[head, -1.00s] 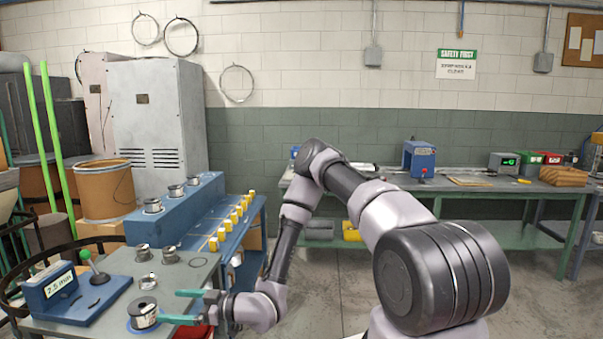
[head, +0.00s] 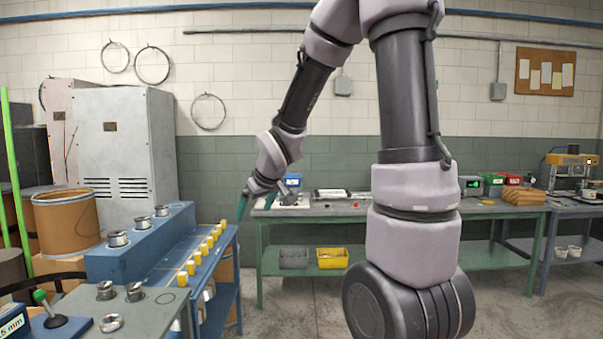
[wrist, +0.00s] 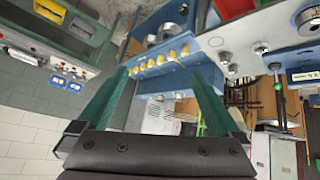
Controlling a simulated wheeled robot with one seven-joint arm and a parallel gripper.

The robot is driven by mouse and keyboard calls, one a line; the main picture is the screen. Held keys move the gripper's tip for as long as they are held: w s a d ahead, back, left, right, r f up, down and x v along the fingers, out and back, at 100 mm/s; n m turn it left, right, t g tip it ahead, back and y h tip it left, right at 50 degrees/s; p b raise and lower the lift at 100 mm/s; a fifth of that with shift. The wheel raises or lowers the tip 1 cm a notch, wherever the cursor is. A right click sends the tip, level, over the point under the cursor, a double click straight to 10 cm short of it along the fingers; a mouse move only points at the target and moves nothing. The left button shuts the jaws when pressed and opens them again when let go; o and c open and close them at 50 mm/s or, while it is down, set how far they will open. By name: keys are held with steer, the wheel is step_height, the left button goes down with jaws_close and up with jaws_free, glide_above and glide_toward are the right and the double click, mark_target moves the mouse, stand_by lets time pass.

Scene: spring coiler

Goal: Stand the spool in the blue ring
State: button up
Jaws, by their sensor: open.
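My gripper (head: 256,214) is raised in mid-air beyond the grey table, open. In the wrist view its two green fingers (wrist: 160,75) are wide apart with nothing held between them. The spool (wrist: 309,20) shows at the right edge of the wrist view on the grey table, partly cut off and well away from my gripper. Its blue ring is too small there to make out clearly. Both spool and ring are out of the head view, below its lower edge.
The grey table (head: 185,300) bears several small metal pieces (head: 134,291) and a green-knobbed lever (head: 40,297). A blue bench with yellow blocks (head: 201,250) stands behind it. A green workbench (head: 345,210) runs along the wall. Open floor lies between.

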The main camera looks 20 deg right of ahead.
steer(key=s+d+r+m, duration=0.1)
steer(key=s+r+m, duration=0.1)
steer(key=s+r, duration=0.2)
steer(key=s+d+r+m, duration=0.1)
steer(key=s+r+m, duration=0.2)
steer(key=s, duration=0.8)
steer(key=s+d+r+m+g+y, duration=0.1)
steer(key=s+d+r+m, duration=0.1)
steer(key=s+r, duration=0.4)
steer(key=shift+s+m, duration=0.65)
steer(key=shift+m, duration=0.05)
